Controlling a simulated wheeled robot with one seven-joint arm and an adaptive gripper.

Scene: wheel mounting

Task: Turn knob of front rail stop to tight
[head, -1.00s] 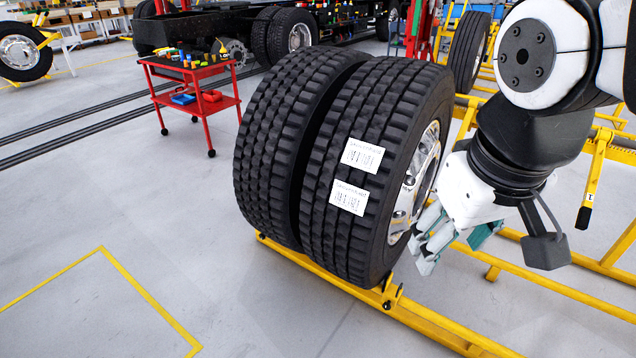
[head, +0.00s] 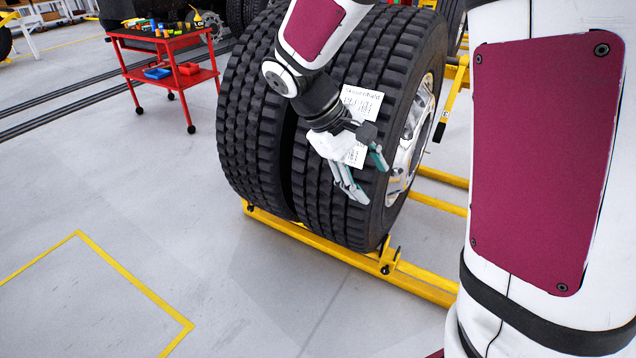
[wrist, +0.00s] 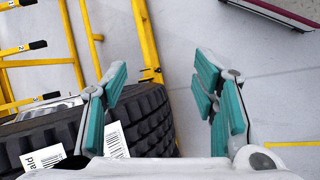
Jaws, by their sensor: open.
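My gripper (head: 366,178) is open and empty, with its teal-padded fingers apart, in front of the tread of the right-hand tyre (head: 325,190). It also shows in the wrist view (wrist: 160,85). The rail stop with its small dark knob (head: 386,268) is on the front yellow rail (head: 330,256), at the foot of that tyre. My gripper is above it and clear of it in the head view. In the wrist view a yellow rail end with a small dark part (wrist: 150,76) shows between the fingers, farther off. The knob's setting is too small to tell.
A second tyre (head: 245,130) stands left of the first. White labels (head: 362,104) are on the tread. Yellow frame bars with black-ended handles (head: 441,128) stand at the right. A red tool trolley (head: 165,75) is at the back left. The floor in front is clear.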

